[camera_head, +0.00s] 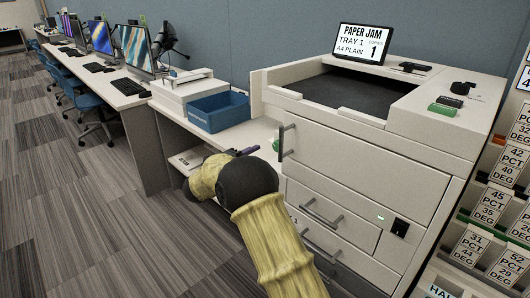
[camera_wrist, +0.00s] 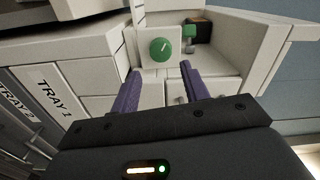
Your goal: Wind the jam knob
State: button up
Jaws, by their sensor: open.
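The jam knob appears in the wrist view as a round green knob (camera_wrist: 160,49) with a light pointer line, set in a pale recess of the copier. My gripper (camera_wrist: 158,68) is open, its two purple fingers apart, with the knob just beyond the gap between the tips and nothing visible between them. In the head view my gripper (camera_head: 243,152) reaches to the copier's left side, mostly hidden behind my yellow arm. The copier (camera_head: 370,155) has a screen (camera_head: 361,45) reading "PAPER JAM, TRAY 1, A4 PLAIN".
In the wrist view, a dark block with an orange part (camera_wrist: 199,28) and a smaller green piece (camera_wrist: 189,31) sit right of the knob. A blue bin (camera_head: 218,112) and a white machine (camera_head: 188,90) stand left of the copier. A label rack (camera_head: 490,210) stands at right.

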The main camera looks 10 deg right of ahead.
jog(key=v, duration=0.9)
jog(key=shift+p, duration=0.3)
jog(key=w+d+r+n+t+y, duration=0.2)
jog(key=w+r+n+t+y, duration=0.15)
jog(key=n+y, duration=0.2)
jog(key=s+d+f+n+g+y, duration=0.35)
jog(key=s+n, duration=0.35)
jog(key=s, duration=0.4)
jog(key=s+d+f+n+g+y, duration=0.4)
jog(key=s+n, duration=0.3)
jog(key=s, duration=0.5)
jog(key=s+d+f+n+g+y, duration=0.2)
jog(key=s+d+f+n+g, duration=0.4)
jog(key=s, duration=0.5)
notch_tip(320, 180, up, 30)
jog(key=a+n+t+p, duration=0.1)
jog(key=t+p, duration=0.1)
jog(key=p, duration=2.6)
jog(key=shift+p, duration=0.35)
